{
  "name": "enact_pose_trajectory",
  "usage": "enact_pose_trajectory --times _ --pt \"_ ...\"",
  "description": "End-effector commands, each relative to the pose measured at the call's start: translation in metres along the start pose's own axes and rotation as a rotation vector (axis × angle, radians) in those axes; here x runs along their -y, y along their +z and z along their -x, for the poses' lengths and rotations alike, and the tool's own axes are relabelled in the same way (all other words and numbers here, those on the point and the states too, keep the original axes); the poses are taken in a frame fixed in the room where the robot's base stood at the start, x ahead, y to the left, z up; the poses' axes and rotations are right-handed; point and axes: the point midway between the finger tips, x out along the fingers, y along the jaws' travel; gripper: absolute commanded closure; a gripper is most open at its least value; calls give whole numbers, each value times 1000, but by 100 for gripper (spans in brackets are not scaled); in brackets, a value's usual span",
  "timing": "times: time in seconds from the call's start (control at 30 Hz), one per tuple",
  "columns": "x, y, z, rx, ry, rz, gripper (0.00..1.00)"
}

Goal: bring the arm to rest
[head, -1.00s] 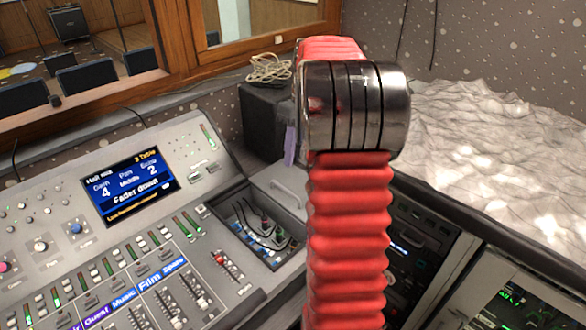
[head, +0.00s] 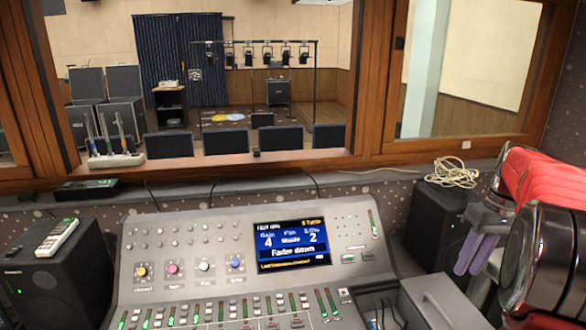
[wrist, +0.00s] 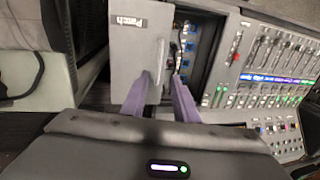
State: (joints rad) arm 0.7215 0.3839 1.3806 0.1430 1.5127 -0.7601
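My gripper (head: 474,260) is at the right of the head view, its purple fingers pointing down beside the console. In the wrist view my gripper (wrist: 158,92) has its two purple fingers apart with nothing held between them. A grey lid marked "Patch" (wrist: 135,55) with a bar handle lies beyond the fingertips; the handle shows in the gap, and I cannot tell how far below it is. The open patch bay (wrist: 192,60) with cables and blue sockets lies just right of the fingers. My red arm hides part of the right side in the head view.
The mixing console (head: 140,255) fills the front; its screen (head: 291,247) reads "Fader down". Black speakers stand at left (head: 65,265) and right (head: 432,235). A window lies behind.

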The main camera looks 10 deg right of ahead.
Motion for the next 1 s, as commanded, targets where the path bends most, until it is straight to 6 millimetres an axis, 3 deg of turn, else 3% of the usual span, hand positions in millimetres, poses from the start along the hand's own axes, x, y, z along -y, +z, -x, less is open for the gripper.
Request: enact_pose_trajectory --times 0.17,0.33,0.47,0.67,1.0 --pt "-6 -5 -1 -21 22 -69 73" --pt "-13 0 -28 -21 40 -194 73" --pt "-7 9 -38 -29 59 -268 73" --pt "23 19 -47 -54 99 -339 73" --pt "100 39 -55 -134 170 -382 73"
